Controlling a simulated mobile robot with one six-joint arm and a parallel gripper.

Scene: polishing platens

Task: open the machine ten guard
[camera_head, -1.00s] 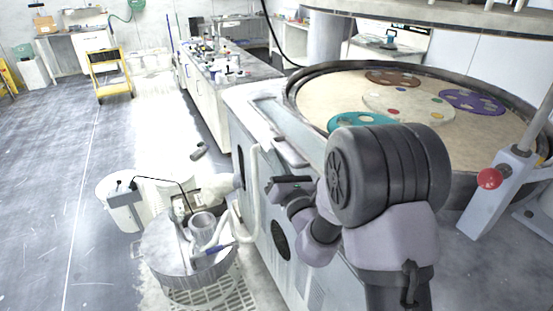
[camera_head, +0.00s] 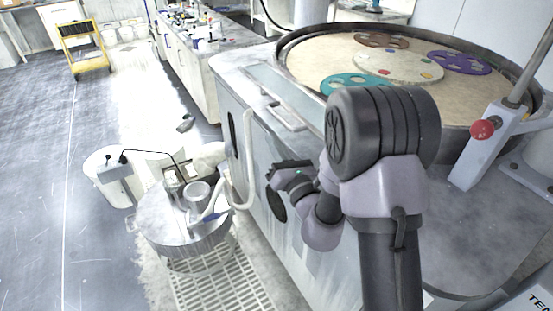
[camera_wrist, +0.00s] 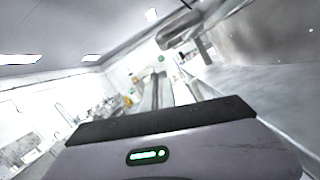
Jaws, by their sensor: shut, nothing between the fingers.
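The polishing machine (camera_head: 248,84) stands right of centre in the head view, with a pale round platen (camera_head: 315,62) bearing several coloured discs. A label reading "TEN" (camera_head: 540,301) shows in part at the lower right corner. A flat pale handle (camera_head: 285,117) lies on the machine's top edge. No guard can be made out clearly in the head view. My gripper (camera_head: 272,176) is shut and empty, in front of the machine's side and below the handle, apart from it. The wrist view shows the gripper's body (camera_wrist: 165,142) with a green light; its fingertips are hidden there.
A post with a red knob (camera_head: 482,129) stands at the right. A round metal tank (camera_head: 185,235) with hoses sits on the floor at the machine's left, beside a white bin (camera_head: 112,178). Open floor (camera_head: 45,190) lies at the left. A yellow cart (camera_head: 83,48) stands far back.

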